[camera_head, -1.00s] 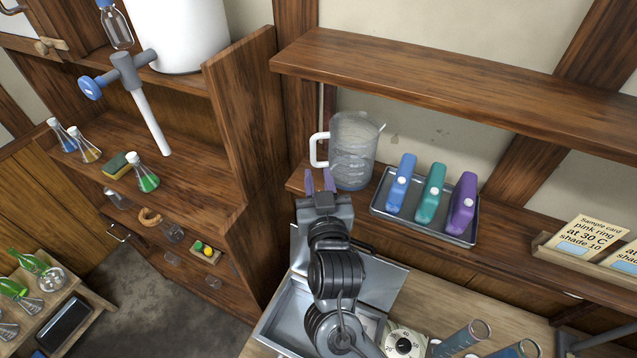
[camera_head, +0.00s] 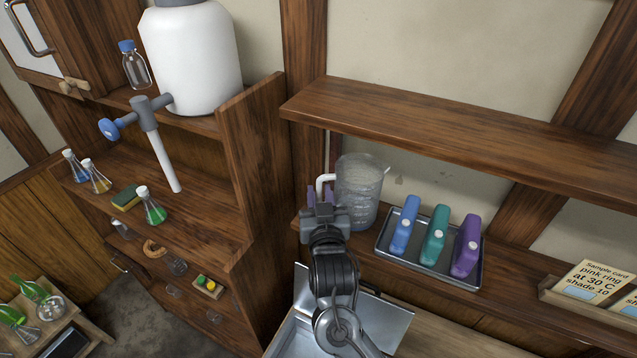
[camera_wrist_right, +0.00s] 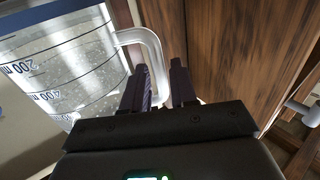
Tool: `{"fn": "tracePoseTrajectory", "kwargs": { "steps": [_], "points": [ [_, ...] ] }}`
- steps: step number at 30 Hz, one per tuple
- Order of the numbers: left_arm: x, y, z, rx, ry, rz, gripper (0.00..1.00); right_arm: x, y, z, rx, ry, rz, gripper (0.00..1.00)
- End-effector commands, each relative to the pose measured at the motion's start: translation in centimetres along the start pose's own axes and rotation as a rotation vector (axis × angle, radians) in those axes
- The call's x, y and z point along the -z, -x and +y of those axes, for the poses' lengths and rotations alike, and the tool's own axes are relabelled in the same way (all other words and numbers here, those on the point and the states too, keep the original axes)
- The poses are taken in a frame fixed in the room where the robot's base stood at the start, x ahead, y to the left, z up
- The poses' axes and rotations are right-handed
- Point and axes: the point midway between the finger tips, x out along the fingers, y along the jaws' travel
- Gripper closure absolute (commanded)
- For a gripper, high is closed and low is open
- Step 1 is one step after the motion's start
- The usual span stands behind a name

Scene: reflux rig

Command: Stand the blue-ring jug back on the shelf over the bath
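The clear jug (camera_head: 360,190) stands upright on the lower shelf (camera_head: 560,318) behind the metal bath (camera_head: 385,318), its white handle (camera_head: 322,184) toward the left. In the right wrist view the jug (camera_wrist_right: 65,70) shows a dark blue band along its edge and volume marks. My right gripper (camera_head: 321,198) is at the handle. In the right wrist view its purple fingers (camera_wrist_right: 160,85) are apart, and the handle (camera_wrist_right: 150,55) passes between them with some gap showing. Whether a finger touches the handle I cannot tell. My left gripper is not in view.
A metal tray (camera_head: 425,271) with blue, green and purple bottles stands right of the jug. An upper shelf (camera_head: 450,140) runs above it. A wooden cabinet side (camera_head: 262,170) rises to the left. Sample cards (camera_head: 590,285) stand at the far right.

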Motion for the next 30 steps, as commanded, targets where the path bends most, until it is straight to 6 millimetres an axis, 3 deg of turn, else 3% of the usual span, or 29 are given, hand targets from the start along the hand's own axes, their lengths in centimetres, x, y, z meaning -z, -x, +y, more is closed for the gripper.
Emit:
{"fn": "tracePoseTrajectory", "kwargs": {
  "steps": [9, 21, 22, 27, 30],
  "points": [
    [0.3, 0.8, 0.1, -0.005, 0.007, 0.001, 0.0, 0.0, -3.1, 0.0, -0.001, 0.0, -0.001, 0.73],
    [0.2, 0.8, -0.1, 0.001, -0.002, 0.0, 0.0, 0.0, -3.5, 0.0, 0.001, 0.0, -0.001, 0.73],
    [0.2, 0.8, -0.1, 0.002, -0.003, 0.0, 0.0, 0.0, -3.5, 0.0, 0.001, 0.0, -0.001, 0.74],
    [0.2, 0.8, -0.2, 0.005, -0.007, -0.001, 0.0, 0.0, -3.5, 0.0, 0.001, -0.001, -0.001, 1.0],
    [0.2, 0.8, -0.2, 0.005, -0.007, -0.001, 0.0, 0.0, -3.5, 0.0, 0.001, -0.001, -0.001, 1.0]
  ]
}}
